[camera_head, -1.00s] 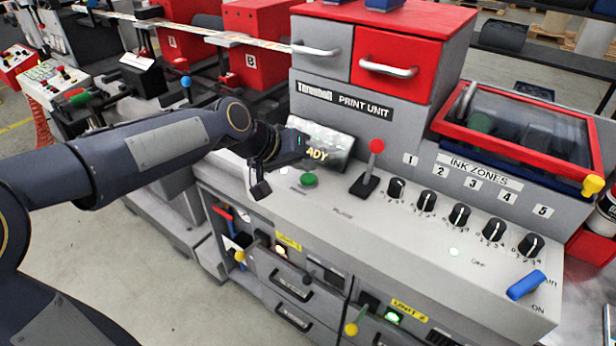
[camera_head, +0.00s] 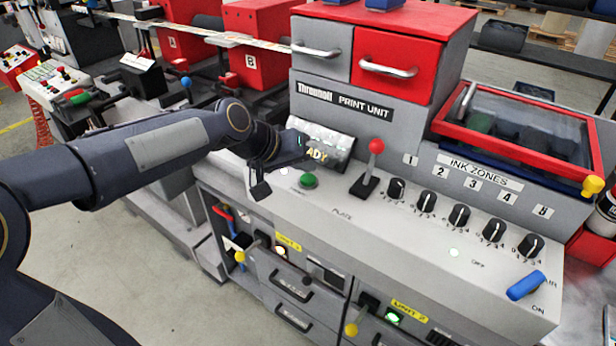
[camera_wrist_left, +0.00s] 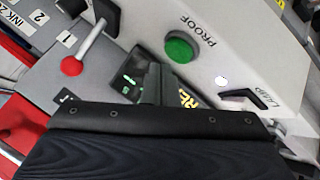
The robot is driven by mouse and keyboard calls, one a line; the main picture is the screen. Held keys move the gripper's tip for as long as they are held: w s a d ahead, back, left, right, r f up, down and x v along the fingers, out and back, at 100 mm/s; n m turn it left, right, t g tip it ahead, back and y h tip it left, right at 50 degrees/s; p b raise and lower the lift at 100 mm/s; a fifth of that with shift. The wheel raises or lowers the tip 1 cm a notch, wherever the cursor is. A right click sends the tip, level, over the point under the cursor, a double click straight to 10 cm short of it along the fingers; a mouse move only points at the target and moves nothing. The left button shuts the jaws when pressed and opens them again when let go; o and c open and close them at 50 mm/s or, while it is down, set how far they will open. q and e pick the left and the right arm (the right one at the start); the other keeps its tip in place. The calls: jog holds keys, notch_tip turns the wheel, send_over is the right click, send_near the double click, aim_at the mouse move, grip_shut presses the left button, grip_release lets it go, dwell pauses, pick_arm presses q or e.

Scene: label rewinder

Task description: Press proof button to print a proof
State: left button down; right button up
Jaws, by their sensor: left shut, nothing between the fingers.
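The green proof button (camera_head: 309,181) sits on the light top panel of the print unit, in front of the display (camera_head: 325,146). In the left wrist view the same green button (camera_wrist_left: 180,49) shows beside the word PROOF. My left gripper (camera_head: 299,145) is shut and empty, just above and behind the button, in front of the display. In the left wrist view its fingers (camera_wrist_left: 155,84) show apart from the button in the picture, over the display. The display reads partly "ADY"; the rest is hidden by my gripper. My right gripper is not in view.
A red-knobbed lever (camera_head: 376,147) stands to the right of the button. Several black ink knobs (camera_head: 427,201) and a blue switch (camera_head: 526,285) lie farther right. Drawers (camera_head: 318,48) rise behind. The panel front between button and edge is clear.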

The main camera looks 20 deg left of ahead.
aim_at(304, 180)
pick_arm(q)
jog(key=shift+f, duration=0.1)
dwell(0.4)
jog(key=shift+f+b, duration=0.3)
jog(key=shift+b, duration=0.15)
jog(key=shift+f+b, duration=0.45)
jog(key=shift+f, duration=0.1)
dwell(0.4)
jog(key=shift+r, duration=0.15)
jog(key=shift+r+p, duration=0.75)
jog(key=shift+r, duration=0.1)
notch_tip(304, 180, up, 5)
jog(key=p, duration=0.4)
dwell(0.4)
